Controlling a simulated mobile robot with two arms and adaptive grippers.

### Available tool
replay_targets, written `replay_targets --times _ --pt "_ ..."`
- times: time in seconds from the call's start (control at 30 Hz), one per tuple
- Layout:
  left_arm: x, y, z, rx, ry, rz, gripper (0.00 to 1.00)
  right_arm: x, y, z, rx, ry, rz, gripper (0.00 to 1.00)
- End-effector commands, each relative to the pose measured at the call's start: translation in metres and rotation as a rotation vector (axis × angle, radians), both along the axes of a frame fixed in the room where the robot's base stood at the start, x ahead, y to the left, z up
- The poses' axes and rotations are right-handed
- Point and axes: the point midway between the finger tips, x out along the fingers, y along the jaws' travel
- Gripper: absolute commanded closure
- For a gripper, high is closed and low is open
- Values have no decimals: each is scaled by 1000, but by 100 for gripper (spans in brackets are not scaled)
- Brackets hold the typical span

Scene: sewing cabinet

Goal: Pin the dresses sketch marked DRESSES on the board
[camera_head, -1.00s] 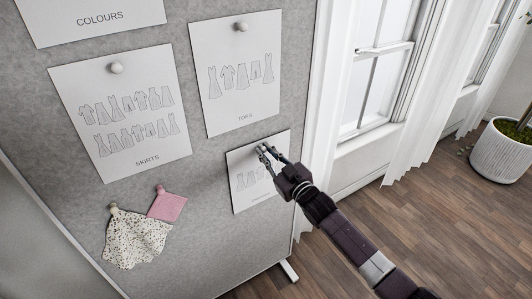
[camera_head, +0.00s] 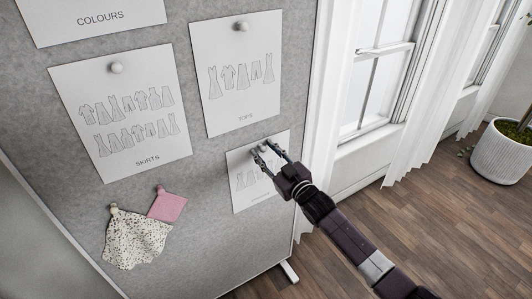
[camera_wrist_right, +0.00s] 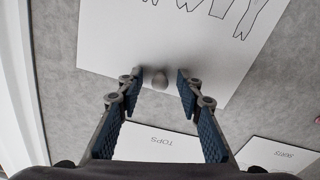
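The white dresses sketch (camera_head: 244,196) lies flat against the grey board (camera_head: 205,195) at its lower right, below the tops sheet. Its label is too small to read in the head view. In the right wrist view the sketch (camera_wrist_right: 115,35) shows upside down, with a round grey pin (camera_wrist_right: 160,81) at its top edge. My right gripper (camera_head: 262,148) is at the top of the sketch. In the right wrist view its two fingers (camera_wrist_right: 158,88) are open, one on each side of the pin, with a gap on both sides. My left gripper is not in view.
The pinned tops sheet (camera_head: 238,100) and skirts sheet (camera_head: 100,75) hang above and left. Two pinned fabric swatches, speckled (camera_head: 135,240) and pink (camera_head: 168,206), hang below. A window (camera_head: 383,80) with white curtains and a potted plant (camera_head: 500,155) stand right.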

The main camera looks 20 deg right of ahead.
Motion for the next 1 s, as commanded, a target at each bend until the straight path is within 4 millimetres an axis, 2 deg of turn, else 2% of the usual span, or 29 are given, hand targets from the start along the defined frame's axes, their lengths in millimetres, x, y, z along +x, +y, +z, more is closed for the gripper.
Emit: replay_targets --times 0.17,0.27,0.7,1.0 --pt "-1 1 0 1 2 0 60 -7 -2 -1 0 0 0 67" --pt "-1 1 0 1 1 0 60 -19 -6 -1 -1 2 -1 67" --pt "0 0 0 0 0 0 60 -95 -27 -1 -1 2 0 67" --pt "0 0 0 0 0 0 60 -115 -33 -1 0 1 0 67"
